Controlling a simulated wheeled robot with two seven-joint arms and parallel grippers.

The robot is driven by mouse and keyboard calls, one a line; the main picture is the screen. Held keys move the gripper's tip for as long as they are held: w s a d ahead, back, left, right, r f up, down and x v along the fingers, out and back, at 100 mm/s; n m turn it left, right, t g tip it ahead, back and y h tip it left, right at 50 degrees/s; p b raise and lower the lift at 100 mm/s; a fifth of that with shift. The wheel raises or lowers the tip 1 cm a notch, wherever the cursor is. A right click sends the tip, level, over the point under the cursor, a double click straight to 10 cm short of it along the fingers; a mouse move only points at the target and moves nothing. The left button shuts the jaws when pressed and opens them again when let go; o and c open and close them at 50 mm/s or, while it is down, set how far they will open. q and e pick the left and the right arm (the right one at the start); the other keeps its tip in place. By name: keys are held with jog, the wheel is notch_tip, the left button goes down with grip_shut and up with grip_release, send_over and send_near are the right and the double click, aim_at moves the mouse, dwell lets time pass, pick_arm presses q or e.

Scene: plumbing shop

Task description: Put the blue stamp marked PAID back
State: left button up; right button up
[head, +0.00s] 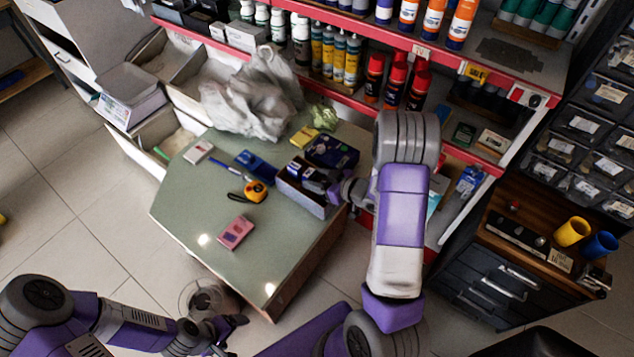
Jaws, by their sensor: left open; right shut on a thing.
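My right gripper (328,186) reaches over the right part of the counter. It is shut on a small bluish thing at the open box (308,203), mostly hidden by the fingers. I cannot read a PAID mark on it, nor tell whether it touches the box. The box is low, with dark blue things inside. A dark blue carton (338,150) stands just behind it. A flat blue pad (257,163) lies to its left. My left gripper (240,321) is open and empty, low in front of the counter.
The green counter (180,205) also bears a yellow tape measure (255,191), a pink pad (235,232), a blue pen (226,167), a white block (198,152) and a plastic bag (258,95). Its front left is clear. Shelves with bottles and cartridges (345,58) stand behind.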

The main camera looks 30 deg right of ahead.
jog(key=shift+f, duration=0.35)
jog(key=shift+f, duration=0.2)
jog(key=o, duration=1)
jog(key=shift+r, duration=0.1)
jog(key=shift+o, duration=0.2)
jog(key=shift+r, duration=0.1)
jog(key=shift+s+d+r, duration=0.1)
jog(key=shift+r, duration=0.1)
jog(key=p+v, duration=0.2)
jog(key=v, duration=0.9)
jog(key=shift+s, duration=0.35)
jog(key=shift+w+r+p, duration=0.1)
jog(key=shift+r+p, duration=0.1)
jog(key=shift+p, duration=0.1)
